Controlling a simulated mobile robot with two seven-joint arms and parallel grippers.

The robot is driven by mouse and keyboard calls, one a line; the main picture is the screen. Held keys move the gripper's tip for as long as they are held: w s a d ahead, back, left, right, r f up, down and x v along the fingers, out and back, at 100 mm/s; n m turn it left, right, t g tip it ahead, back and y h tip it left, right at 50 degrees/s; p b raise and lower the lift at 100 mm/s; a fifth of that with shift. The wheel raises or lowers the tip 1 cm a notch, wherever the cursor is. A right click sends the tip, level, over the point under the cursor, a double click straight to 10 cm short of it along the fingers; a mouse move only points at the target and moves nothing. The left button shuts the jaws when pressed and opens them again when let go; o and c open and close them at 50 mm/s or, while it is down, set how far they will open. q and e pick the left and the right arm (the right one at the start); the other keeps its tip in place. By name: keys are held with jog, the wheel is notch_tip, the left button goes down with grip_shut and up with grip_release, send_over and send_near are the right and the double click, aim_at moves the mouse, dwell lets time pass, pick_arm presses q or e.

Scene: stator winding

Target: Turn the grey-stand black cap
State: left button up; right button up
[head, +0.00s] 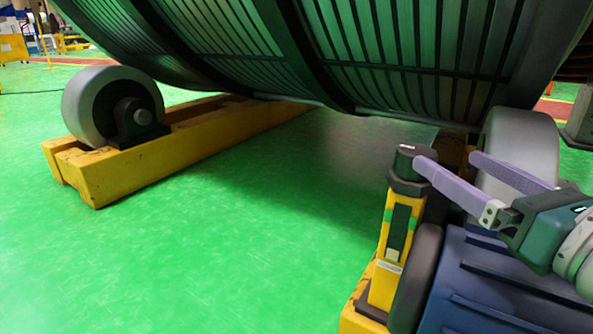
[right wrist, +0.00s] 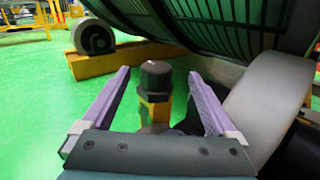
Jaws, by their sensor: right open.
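A dark cap (head: 408,160) tops a yellow post (head: 383,281) with a dark collar, right of centre in the head view. The stand looks yellow, not grey. In the right wrist view the cap (right wrist: 155,76) stands upright between the two finger lines. My right gripper (head: 452,162) reaches in from the right with two purple fingers spread apart. The near fingertip overlaps the cap's right edge in the head view. In the right wrist view there is a gap on both sides of the cap, and the open gripper (right wrist: 159,75) holds nothing. My left gripper is not in view.
A huge ribbed stator drum (head: 400,60) hangs over the scene. A grey roller (head: 520,145) stands close behind my right gripper. A blue ribbed motor body (head: 500,285) lies below it. Another roller (head: 85,105) sits on a yellow beam (head: 150,165) at left. Green floor between is clear.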

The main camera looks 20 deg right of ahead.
aim_at(402, 148)
jog(key=shift+n, duration=0.4)
jog(key=w, duration=0.3)
jog(key=w+f, duration=0.1)
jog(key=w, duration=0.5)
jog(key=shift+w+a+f+p, duration=0.1)
jog(key=shift+a+f+p, duration=0.2)
jog(key=shift+a, duration=0.05)
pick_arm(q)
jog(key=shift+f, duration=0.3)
pick_arm(e)
jog(key=shift+w, duration=0.5)
jog(key=shift+c, duration=0.4)
jog(key=c, duration=1.3)
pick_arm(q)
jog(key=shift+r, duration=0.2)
